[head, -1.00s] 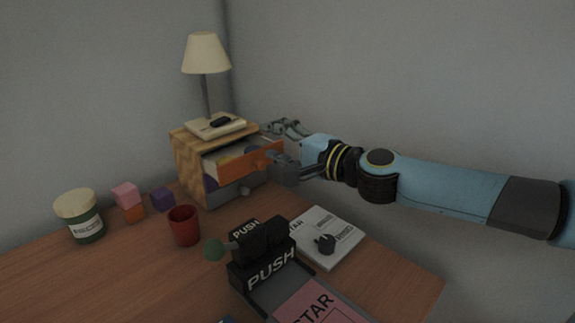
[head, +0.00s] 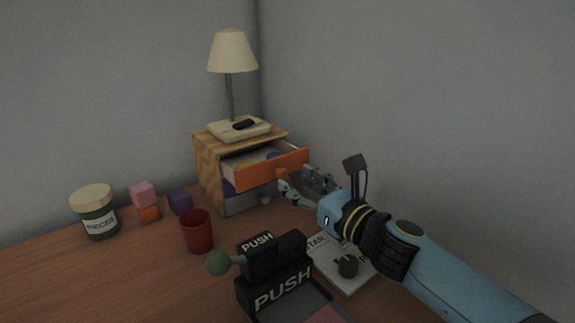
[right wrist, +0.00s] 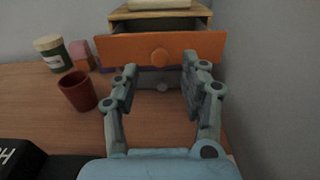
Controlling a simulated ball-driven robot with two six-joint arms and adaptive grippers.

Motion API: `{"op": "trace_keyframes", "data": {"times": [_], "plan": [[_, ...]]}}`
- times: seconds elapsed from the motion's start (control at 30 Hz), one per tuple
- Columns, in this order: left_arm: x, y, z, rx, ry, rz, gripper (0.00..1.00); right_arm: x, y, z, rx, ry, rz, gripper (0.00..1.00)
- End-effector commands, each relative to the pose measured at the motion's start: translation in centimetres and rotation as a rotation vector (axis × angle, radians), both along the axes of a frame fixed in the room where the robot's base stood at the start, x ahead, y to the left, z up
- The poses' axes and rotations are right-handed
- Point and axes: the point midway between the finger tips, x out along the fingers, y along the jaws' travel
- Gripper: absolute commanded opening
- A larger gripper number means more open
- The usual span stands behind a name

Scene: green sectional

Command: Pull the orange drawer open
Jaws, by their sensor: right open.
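The orange drawer (head: 268,170) is pulled partway out of the small wooden cabinet (head: 208,165), and its inside shows from above. In the right wrist view the drawer front (right wrist: 195,44) faces me, with a round orange knob (right wrist: 159,57) at its middle. My right gripper (head: 300,185) is open and empty, just in front of the drawer. In the right wrist view its fingers (right wrist: 158,80) stand wide apart below the knob and do not close on it. A grey lower drawer (head: 245,199) sits beneath, closed. My left gripper is out of view.
A lamp (head: 232,52) and a book (head: 238,131) with a dark object stand on the cabinet. A red cup (head: 197,232), a jar (head: 96,213), small blocks (head: 143,194) and a black PUSH device (head: 274,273) are on the table. A grey wall is close at right.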

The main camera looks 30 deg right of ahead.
Motion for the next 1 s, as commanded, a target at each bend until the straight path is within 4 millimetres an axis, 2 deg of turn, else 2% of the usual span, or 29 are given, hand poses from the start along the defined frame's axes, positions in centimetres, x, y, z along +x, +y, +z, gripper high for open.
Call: {"op": "trace_keyframes", "data": {"times": [0.1, 0.27, 0.63, 0.9, 0.97, 1.0], "plan": [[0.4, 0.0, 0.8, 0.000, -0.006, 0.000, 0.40, 2.2, 0.3, 0.3, 0.001, -0.002, -0.001, 0.45], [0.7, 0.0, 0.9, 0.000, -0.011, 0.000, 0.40, 4.0, 0.5, 0.0, 0.000, 0.000, -0.001, 0.45], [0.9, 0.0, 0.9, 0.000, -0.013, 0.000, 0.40, 4.5, 0.6, -0.2, -0.001, 0.001, 0.000, 0.43], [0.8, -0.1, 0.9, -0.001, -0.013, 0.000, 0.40, 4.5, 0.6, -0.2, -0.002, 0.001, 0.000, 0.08], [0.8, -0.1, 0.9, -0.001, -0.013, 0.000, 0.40, 4.5, 0.6, -0.2, -0.002, 0.001, 0.000, 0.00], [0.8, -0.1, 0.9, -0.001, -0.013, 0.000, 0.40, 4.5, 0.6, -0.1, -0.002, 0.001, 0.000, 0.00]]}}
